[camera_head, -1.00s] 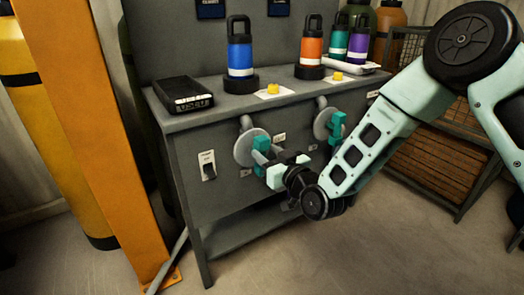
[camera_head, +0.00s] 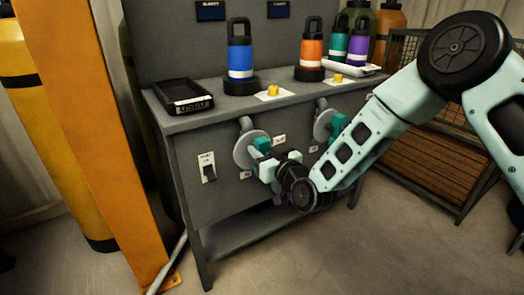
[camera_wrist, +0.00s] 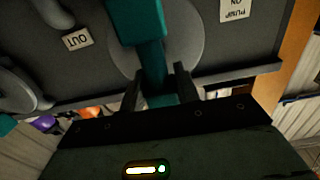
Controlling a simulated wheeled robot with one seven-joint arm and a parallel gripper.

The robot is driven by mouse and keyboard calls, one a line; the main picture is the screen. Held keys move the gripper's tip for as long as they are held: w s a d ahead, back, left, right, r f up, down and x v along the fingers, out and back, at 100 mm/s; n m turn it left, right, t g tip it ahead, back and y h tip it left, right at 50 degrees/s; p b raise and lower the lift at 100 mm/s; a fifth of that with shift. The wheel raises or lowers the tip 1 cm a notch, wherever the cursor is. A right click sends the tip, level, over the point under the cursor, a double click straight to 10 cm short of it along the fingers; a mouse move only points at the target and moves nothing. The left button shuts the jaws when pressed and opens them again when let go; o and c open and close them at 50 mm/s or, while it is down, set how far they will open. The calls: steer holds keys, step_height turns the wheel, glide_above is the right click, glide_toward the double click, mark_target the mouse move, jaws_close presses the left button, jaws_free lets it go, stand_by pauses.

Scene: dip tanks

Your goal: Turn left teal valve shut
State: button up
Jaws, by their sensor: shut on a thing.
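The left teal valve handle (camera_head: 262,145) sits in front of a round grey disc (camera_head: 243,151) on the front of the grey bench. My gripper (camera_head: 279,168) is at this handle, shut on its teal bar. In the wrist view, the teal handle (camera_wrist: 137,22) stands out from the grey disc (camera_wrist: 184,45), and its lower part runs between the two dark fingers of my gripper (camera_wrist: 158,88). The fingers partly hide the grasped part. The right teal valve (camera_head: 337,126) is partly covered by my arm.
Bottles, including a blue one (camera_head: 240,57) and an orange one (camera_head: 311,50), stand on the bench top (camera_head: 215,113). A black tray (camera_head: 183,96) lies at its left end. A switch (camera_head: 208,167) is on the front. An orange post (camera_head: 97,130) rises at left; a wire crate (camera_head: 430,165) stands right.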

steer(key=m, duration=0.3)
steer(key=d+m, duration=0.1)
steer(key=m, duration=0.1)
steer(key=shift+w+f, duration=0.2)
steer(key=shift+w, duration=0.2)
steer(key=shift+w+d+f+m+b, duration=0.1)
steer(key=shift+d+f+m+b, duration=0.25)
steer(key=shift+m, duration=1.75)
steer(key=shift+w+d+f+m, duration=0.15)
steer(key=shift+f+m, duration=0.25)
steer(key=shift+m, duration=1.7)
steer(key=shift+w+d+f+m+b, duration=0.15)
steer(key=shift+f+m, duration=0.25)
steer(key=shift+m, duration=1.7)
steer(key=shift+f, duration=0.1)
steer(key=o, duration=0.7)
steer(key=shift+s, duration=0.1)
